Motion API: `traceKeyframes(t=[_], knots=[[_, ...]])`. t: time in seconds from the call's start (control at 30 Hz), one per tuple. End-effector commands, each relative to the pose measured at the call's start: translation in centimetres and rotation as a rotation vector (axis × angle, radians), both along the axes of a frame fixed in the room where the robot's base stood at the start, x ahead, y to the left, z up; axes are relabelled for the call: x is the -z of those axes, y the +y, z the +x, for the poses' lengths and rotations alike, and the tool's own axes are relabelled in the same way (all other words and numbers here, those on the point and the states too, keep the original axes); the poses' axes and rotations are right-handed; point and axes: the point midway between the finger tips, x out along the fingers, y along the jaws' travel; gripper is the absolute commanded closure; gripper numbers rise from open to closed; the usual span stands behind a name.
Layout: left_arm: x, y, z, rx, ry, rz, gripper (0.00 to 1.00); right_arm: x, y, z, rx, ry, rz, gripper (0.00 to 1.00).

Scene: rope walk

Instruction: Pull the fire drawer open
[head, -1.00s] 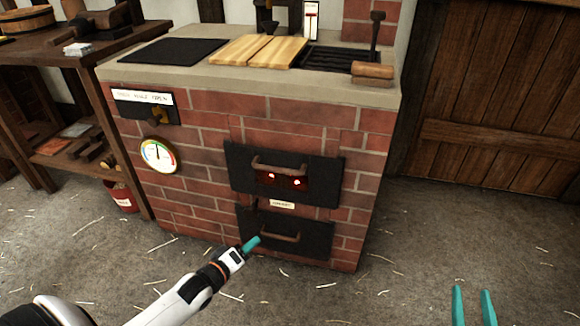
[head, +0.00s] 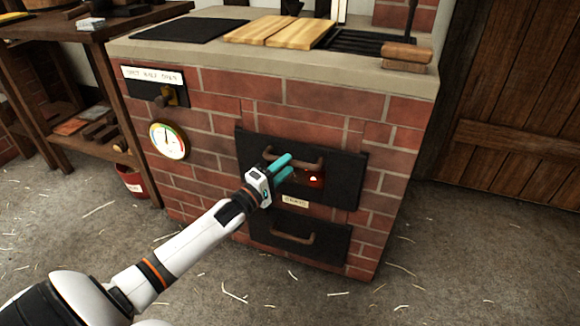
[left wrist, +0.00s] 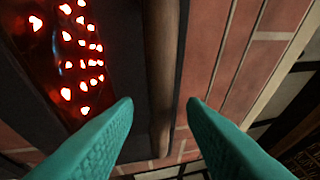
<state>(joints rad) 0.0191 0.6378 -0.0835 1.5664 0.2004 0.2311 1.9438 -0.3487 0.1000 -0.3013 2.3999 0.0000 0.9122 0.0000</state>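The fire drawer (head: 345,183) is a dark front panel in the brick stove, with a small window glowing red and a brown bar handle (head: 312,163). It looks closed, flush with the bricks. My left gripper (head: 287,165) is open in front of this handle, its teal fingers pointing at it. In the left wrist view, the handle bar (left wrist: 160,70) runs between the two open fingertips (left wrist: 160,106), with glowing coals (left wrist: 85,55) to the left. Whether the tips reach past the bar is hard to tell. My right gripper is not in view.
A second dark panel (head: 335,243) with its own handle (head: 293,238) sits below, under a small label (head: 295,201). A round gauge (head: 169,141) and a small valve plate (head: 155,87) are at left. The straw-strewn floor in front is clear.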

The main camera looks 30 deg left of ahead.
Motion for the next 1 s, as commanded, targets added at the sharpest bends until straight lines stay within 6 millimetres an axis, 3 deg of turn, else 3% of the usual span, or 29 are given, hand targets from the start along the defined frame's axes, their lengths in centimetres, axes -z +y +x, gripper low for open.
traceKeyframes(t=[0.2, 0.53, 0.57, 0.8, 1.0], knots=[[-0.3, -0.4, 2.3, 0.000, -0.001, 0.000, 0.62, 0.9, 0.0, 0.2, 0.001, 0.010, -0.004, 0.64], [-0.4, -0.4, 2.6, 0.000, 0.002, 0.000, 0.62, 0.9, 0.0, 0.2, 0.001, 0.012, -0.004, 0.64], [-0.4, -0.4, 2.6, 0.000, 0.002, 0.000, 0.64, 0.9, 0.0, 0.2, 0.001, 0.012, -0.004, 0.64], [-0.4, -0.4, 2.6, 0.000, 0.002, 0.000, 1.00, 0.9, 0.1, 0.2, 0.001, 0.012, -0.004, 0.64], [-0.4, -0.5, 2.6, 0.000, 0.002, 0.000, 1.00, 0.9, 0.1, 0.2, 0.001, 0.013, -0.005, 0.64]])
